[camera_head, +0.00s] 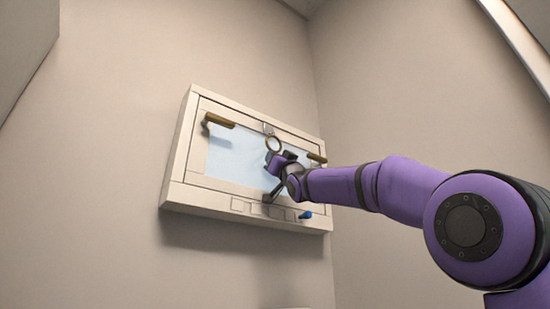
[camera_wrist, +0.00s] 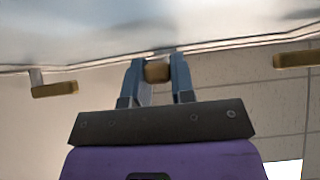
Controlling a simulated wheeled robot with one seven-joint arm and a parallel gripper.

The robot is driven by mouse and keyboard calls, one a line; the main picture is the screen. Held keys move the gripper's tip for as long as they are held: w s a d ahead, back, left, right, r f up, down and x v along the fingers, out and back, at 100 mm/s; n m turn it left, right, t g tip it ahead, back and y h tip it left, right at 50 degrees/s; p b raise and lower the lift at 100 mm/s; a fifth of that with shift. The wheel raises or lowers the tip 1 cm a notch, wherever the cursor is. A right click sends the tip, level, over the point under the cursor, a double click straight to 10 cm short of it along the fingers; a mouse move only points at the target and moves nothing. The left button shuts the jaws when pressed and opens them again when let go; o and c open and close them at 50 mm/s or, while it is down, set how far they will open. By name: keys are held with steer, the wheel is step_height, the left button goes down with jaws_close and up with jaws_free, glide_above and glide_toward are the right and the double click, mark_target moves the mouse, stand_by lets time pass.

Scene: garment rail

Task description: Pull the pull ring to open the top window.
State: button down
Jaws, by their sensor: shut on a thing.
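The top window (camera_head: 232,158) is a pale pane in a cream frame high on the wall, and it looks closed in the head view. My gripper (camera_head: 276,157) is at the ring, in front of the pane. In the wrist view, my gripper (camera_wrist: 158,70) has its two fingers on either side of the brass-coloured ring (camera_wrist: 157,72), shut on it. The fingers hide part of the ring.
Brass fittings sit on the frame's upper left (camera_head: 219,121) and upper right (camera_head: 317,158). Bare walls surround the window.

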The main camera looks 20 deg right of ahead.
steer(key=c, duration=1)
jaws_free()
steer(key=shift+w, duration=0.1)
steer(key=shift+o, duration=0.2)
steer(key=shift+f, duration=0.15)
steer(key=v, duration=1)
steer(key=shift+s+f, duration=0.25)
